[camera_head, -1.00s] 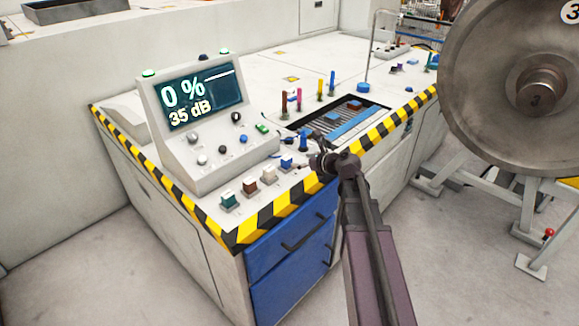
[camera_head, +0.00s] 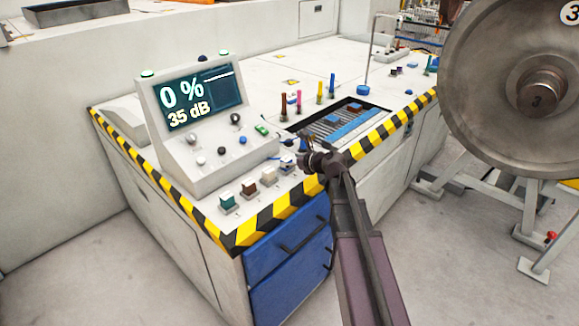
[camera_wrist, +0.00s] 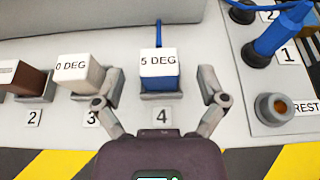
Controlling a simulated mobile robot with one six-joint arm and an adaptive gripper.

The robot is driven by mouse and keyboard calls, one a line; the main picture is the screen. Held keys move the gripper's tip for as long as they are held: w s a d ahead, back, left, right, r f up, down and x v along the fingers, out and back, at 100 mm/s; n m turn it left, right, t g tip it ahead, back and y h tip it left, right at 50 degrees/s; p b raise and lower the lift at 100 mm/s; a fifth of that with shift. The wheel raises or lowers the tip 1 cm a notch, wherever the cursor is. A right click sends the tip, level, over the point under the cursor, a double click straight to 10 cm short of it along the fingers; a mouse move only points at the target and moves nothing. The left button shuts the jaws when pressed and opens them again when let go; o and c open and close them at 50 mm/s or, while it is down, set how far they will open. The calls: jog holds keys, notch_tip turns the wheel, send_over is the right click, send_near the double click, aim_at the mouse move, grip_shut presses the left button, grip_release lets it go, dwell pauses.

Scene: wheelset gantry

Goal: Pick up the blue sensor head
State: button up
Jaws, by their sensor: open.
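The blue sensor head (camera_wrist: 158,82) is a small block with a white top marked "5 DEG" and a blue cable at its back. It sits in a grey holder at label 4. In the wrist view my gripper (camera_wrist: 160,100) is open, with one finger on each side of the block and visible space between each finger and it. In the head view my gripper (camera_head: 300,162) is over the console's front edge and mostly covers the blue block (camera_head: 286,163).
The white "0 DEG" block (camera_wrist: 80,73) stands close left of my left finger, with a brown block (camera_wrist: 26,80) beyond it. A rest plate with a blue probe (camera_wrist: 275,38) is at the right. A display console (camera_head: 200,120) stands behind the row.

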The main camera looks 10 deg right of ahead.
jog(key=shift+b+x, duration=0.35)
jog(key=shift+x, duration=0.85)
jog(key=shift+c, duration=0.2)
grip_shut()
